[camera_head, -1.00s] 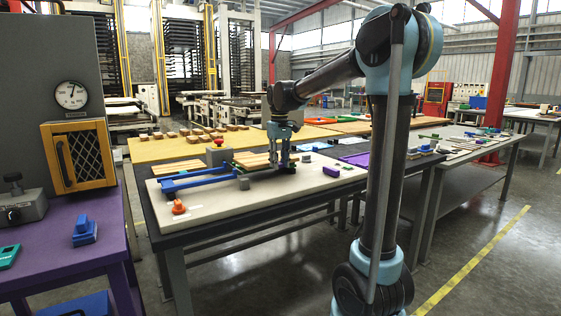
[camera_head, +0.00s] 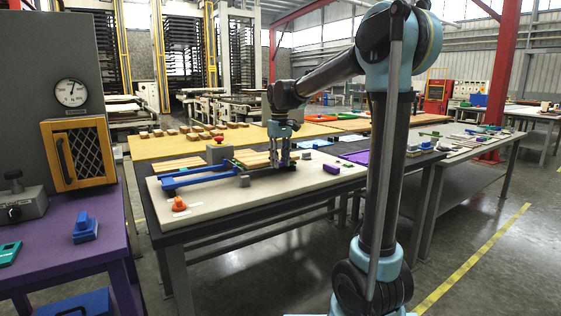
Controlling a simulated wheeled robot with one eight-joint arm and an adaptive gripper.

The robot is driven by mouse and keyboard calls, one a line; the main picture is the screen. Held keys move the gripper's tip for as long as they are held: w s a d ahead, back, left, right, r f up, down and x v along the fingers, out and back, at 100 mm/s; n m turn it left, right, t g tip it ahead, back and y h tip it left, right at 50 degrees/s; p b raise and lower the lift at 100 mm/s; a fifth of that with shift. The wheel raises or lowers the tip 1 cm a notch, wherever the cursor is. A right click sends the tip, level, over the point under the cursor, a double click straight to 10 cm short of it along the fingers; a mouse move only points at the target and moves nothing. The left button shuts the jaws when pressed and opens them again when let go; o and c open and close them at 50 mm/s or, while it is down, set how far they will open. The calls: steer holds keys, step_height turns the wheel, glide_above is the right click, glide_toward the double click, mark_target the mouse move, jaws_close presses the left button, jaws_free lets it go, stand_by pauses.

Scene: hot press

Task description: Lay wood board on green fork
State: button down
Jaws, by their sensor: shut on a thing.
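My gripper (camera_head: 281,163) is over the pale worktable and shut at the right end of a wood board (camera_head: 253,160). The board looks about level; its exact height above what lies below is too small to tell. A second wood board (camera_head: 180,164) lies further left. A small strip of green (camera_head: 228,162) shows at the left end of the held board; it may be part of the green fork, most of which is hidden. A blue fork-shaped piece (camera_head: 195,178) lies in front of the boards.
The pale worktop (camera_head: 230,200) carries an orange piece (camera_head: 179,204), a grey block (camera_head: 244,181) and a purple block (camera_head: 331,169). A red-knobbed piece (camera_head: 219,150) stands behind. The front of the worktop is mostly free. A purple table (camera_head: 60,240) stands at left.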

steer(key=shift+f, duration=0.1)
steer(key=c, duration=1.1)
jaws_free()
step_height(320, 180, up, 11)
steer(key=s+d+f+m, duration=0.2)
steer(key=s+d+f, duration=0.2)
steer(key=s+d, duration=0.45)
steer(key=s+d+f+m, duration=0.1)
steer(key=s+d+f, duration=0.3)
steer(key=s+f, duration=0.3)
steer(key=s+d+f+m+t, duration=0.1)
steer(key=s+d+f, duration=0.3)
steer(key=s+f, duration=0.4)
steer(key=s+d+f+m+t, duration=0.1)
steer(key=s+d+f+m, duration=0.1)
steer(key=s+d+f, duration=0.3)
steer(key=shift+s+d+f+m, duration=0.1)
steer(key=shift+s+f, duration=0.5)
steer(key=shift+f, duration=0.45)
steer(key=shift+s+a+f+m, duration=0.1)
steer(key=shift+s+f, duration=0.45)
steer(key=shift+f, duration=0.55)
steer(key=shift+s+d+f+m, duration=0.1)
steer(key=shift+s+f, duration=0.5)
steer(key=shift+f, duration=0.45)
